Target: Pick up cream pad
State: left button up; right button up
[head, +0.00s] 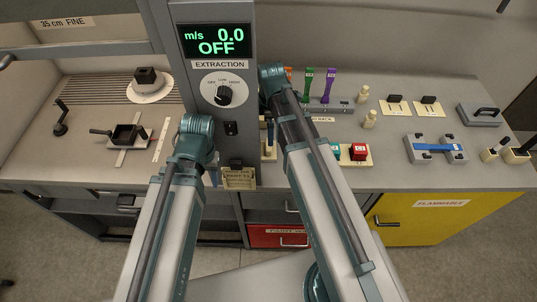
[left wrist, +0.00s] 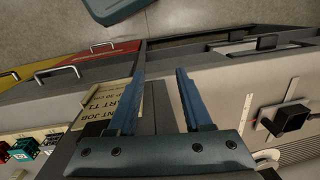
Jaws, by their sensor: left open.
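The cream pad (head: 238,180) is at the front edge of the bench, below the extraction column, in the head view. It bears dark print, and a dark piece sits at its upper edge. It also shows in the left wrist view (left wrist: 104,103), left of the fingers and partly covered by one of them. My left gripper (left wrist: 160,73) is open, with nothing between its two blue fingers. In the head view my left gripper (head: 214,177) is small, just left of the pad and mostly hidden behind my arm. My right gripper cannot be seen.
The grey extraction column (head: 222,70) rises behind the pad. A small black vise-like block (head: 126,134) stands on the left bench. A red cube (head: 358,152) and a blue-barred grey fixture (head: 436,148) stand at the right. The red drawer (head: 279,237) and yellow cabinet (head: 440,218) are below.

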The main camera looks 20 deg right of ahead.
aim_at(269, 148)
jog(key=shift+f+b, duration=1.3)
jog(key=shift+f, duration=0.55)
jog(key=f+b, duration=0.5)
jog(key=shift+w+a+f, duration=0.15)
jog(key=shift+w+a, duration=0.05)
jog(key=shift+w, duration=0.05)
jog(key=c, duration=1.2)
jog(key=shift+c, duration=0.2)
